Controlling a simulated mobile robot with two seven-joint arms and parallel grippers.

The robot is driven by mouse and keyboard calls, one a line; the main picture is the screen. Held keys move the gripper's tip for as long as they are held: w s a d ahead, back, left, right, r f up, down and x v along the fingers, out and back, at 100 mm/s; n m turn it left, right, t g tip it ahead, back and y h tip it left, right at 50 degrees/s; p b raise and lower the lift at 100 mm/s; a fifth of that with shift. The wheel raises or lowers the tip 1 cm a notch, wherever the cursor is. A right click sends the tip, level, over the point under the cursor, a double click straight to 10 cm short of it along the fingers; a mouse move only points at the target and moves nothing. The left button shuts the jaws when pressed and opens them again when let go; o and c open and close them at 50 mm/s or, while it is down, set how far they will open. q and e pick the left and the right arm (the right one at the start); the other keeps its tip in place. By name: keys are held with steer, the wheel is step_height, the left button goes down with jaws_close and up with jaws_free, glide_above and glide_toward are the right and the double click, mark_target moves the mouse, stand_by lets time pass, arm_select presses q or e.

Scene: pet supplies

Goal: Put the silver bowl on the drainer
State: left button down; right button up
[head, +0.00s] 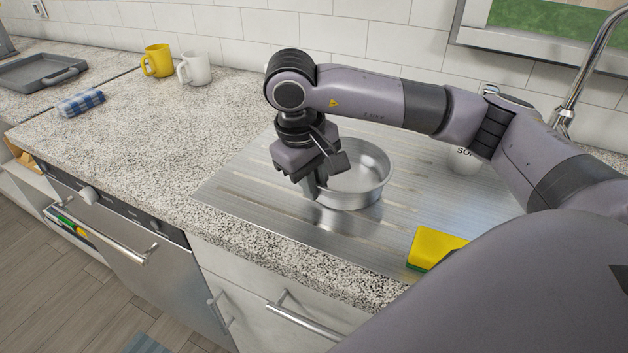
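The silver bowl (366,190) is a round, deep metal bowl, upright over the ribbed steel drainer (250,188) beside the sink area. It looks level, and its underside seems at or very close to the drainer surface; I cannot tell if it touches. My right gripper (322,182) points down at the bowl's left rim, with finger parts in front of the wall and near the inside. The gripper hides that part of the rim, so I cannot tell whether the fingers are closed on it. My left gripper is not in view.
A yellow sponge (434,248) lies at the drainer's front right. A white container (463,160) stands behind my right arm, near the tap (582,75). Yellow (157,61) and white (195,68) mugs, a blue checked cloth (80,103) and a grey tray (40,72) are far left. The counter's middle is clear.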

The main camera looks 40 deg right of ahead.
steer(key=shift+o, duration=1.2)
steer(key=shift+r, duration=0.15)
step_height(320, 180, up, 12)
steer(key=a+p, duration=0.2)
steer(key=shift+a, duration=0.2)
steer(key=shift+s, duration=0.15)
